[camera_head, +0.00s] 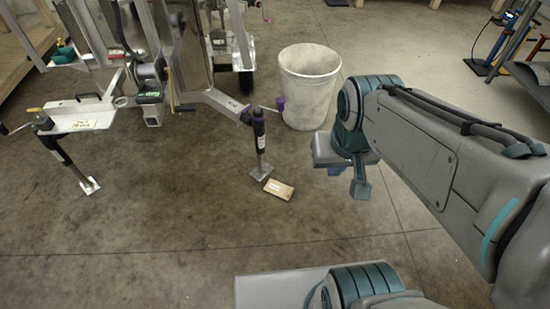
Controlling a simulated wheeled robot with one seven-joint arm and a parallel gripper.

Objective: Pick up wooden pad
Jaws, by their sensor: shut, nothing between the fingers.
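The wooden pad (279,189) is a small light-brown block lying flat on the concrete floor, near the middle of the head view. It lies just right of the square metal foot of a trailer jack (261,150). My gripper (360,189) is to the right of the pad and apart from it in the picture, hanging below the wrist. Its fingers look shut and empty. The wrist and arm hide the floor behind them.
A large white bin (308,88) stands on the floor behind the pad. Aluminium trailer frames (190,60) fill the upper left, with another jack (65,150) at far left. A blue floor jack (490,55) is at upper right. The floor in front of the pad is clear.

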